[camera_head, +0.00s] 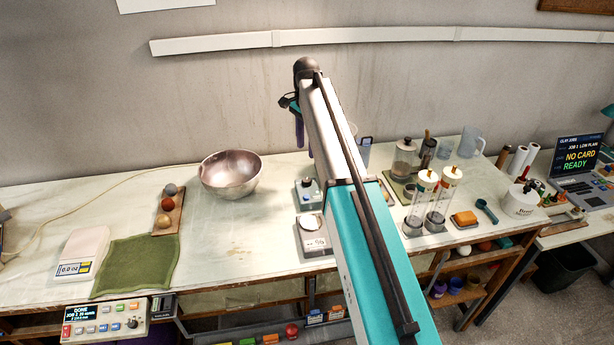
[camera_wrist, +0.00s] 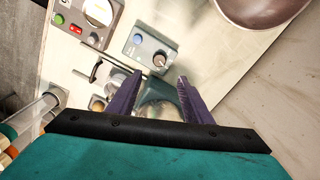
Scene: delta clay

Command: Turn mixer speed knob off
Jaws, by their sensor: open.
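My gripper (camera_wrist: 160,78) is open and empty, with two purple fingers spread apart. In the head view my gripper (camera_head: 304,146) hangs above the back of the bench. A small grey control box (camera_wrist: 148,46), which looks like the mixer control, lies just beyond the fingertips in the wrist view. The box also shows in the head view (camera_head: 303,204), partly beside my arm. The knob's setting is too small to read.
A metal bowl (camera_head: 231,174) stands left of the box. A device with a white disc (camera_head: 312,239) is in front of it. Clear cylinders (camera_head: 438,200) stand at right. The bench left of centre is mostly clear.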

